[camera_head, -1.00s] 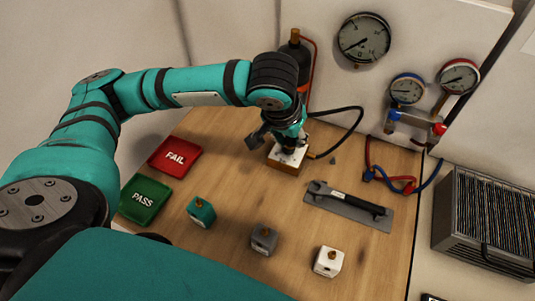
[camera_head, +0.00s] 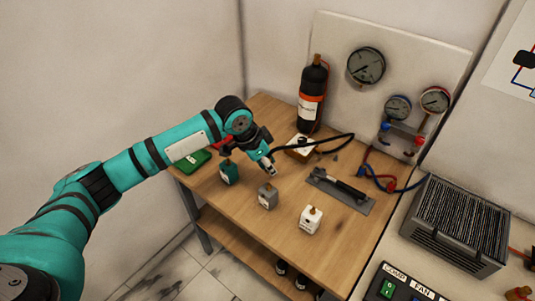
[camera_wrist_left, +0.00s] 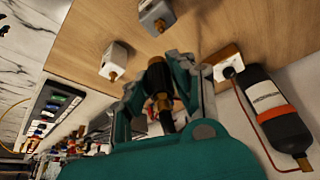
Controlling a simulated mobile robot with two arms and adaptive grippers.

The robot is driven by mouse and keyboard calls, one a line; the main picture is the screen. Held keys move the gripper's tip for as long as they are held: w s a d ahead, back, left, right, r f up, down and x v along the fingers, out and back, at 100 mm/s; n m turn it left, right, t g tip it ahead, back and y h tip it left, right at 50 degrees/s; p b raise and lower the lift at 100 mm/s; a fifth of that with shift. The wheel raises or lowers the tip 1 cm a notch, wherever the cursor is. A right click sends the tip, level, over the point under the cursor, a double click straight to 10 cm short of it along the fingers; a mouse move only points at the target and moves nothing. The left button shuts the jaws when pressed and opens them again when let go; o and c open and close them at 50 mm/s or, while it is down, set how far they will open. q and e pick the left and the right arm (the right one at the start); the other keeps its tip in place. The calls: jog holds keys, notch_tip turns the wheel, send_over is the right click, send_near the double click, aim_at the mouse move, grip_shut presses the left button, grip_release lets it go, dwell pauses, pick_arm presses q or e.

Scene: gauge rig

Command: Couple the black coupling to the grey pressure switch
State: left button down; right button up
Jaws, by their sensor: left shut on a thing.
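The grey pressure switch (camera_head: 268,197) stands upright on the wooden bench, with a brass fitting on top. It also shows at the top of the left wrist view (camera_wrist_left: 155,14). My left gripper (camera_head: 270,170) is just behind and above it, apart from it. The gripper is shut on the black coupling (camera_wrist_left: 157,82), which sits between the fingers in the wrist view. In the head view the coupling is mostly hidden by the gripper. Its black hose (camera_head: 325,140) runs off to the right. My right gripper is not in view.
A teal switch (camera_head: 229,172) stands left of the grey one, a white switch (camera_head: 311,220) to its right. A white-topped box (camera_head: 300,146) and black bottle (camera_head: 313,95) stand behind. A wrench lies on a grey mat (camera_head: 360,203). The green PASS tray (camera_head: 193,162) is at left.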

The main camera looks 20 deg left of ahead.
pick_arm(q)
jog(key=shift+w+a+f+m+p, duration=0.2)
jog(key=shift+w+f+m+p, duration=0.25)
jog(key=shift+w+m, duration=0.35)
jog(key=shift+w+f+g, duration=0.1)
jog(key=shift+f+g, duration=0.1)
jog(key=shift+g, duration=0.1)
jog(key=shift+d, duration=0.15)
jog(key=shift+r, duration=0.1)
jog(key=shift+p, duration=0.4)
notch_tip(320, 180, down, 4)
jog(key=shift+f+b, duration=0.15)
jog(key=shift+b, duration=1)
jog(key=shift+f, duration=0.55)
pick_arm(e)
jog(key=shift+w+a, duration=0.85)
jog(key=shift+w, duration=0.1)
